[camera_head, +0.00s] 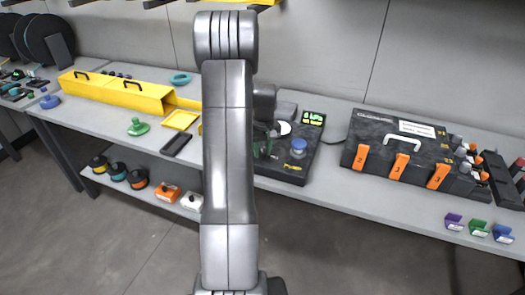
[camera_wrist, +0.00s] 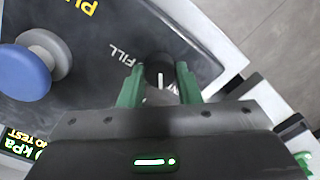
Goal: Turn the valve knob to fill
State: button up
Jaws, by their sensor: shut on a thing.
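A black valve knob (camera_wrist: 159,66) with a white pointer line sits on a dark panel (camera_wrist: 100,75) in the wrist view. The word FILL is printed just left of the knob; another label below it is mostly covered by my gripper. My gripper (camera_wrist: 158,80) has two green fingers, one on each side of the knob, shut on it. The white line runs down the picture, between the fingers, not toward FILL. In the head view the dark device (camera_head: 288,168) stands on the bench. My arm hides the knob there.
A blue knob (camera_wrist: 25,73) with a grey stem stands left on the same panel, near a green kPa display (camera_wrist: 20,145). A black case (camera_head: 395,148) with orange latches lies right of the device. A yellow box (camera_head: 120,92) and a black tray (camera_head: 176,144) lie left.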

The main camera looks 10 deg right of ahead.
aim_at(263, 153)
jog(key=m, duration=0.4)
jog(key=shift+m+b, duration=0.3)
jog(key=shift+b, duration=0.05)
jog(key=m, duration=0.5)
jog(key=shift+b, duration=0.3)
jog(key=m, duration=0.5)
jog(key=shift+m, duration=0.4)
jog(key=m, duration=0.4)
jog(key=shift+b, duration=0.35)
jog(key=shift+m, duration=0.3)
jog(key=o, duration=1)
jog(key=r, duration=1.4)
jog(key=shift+s, duration=0.3)
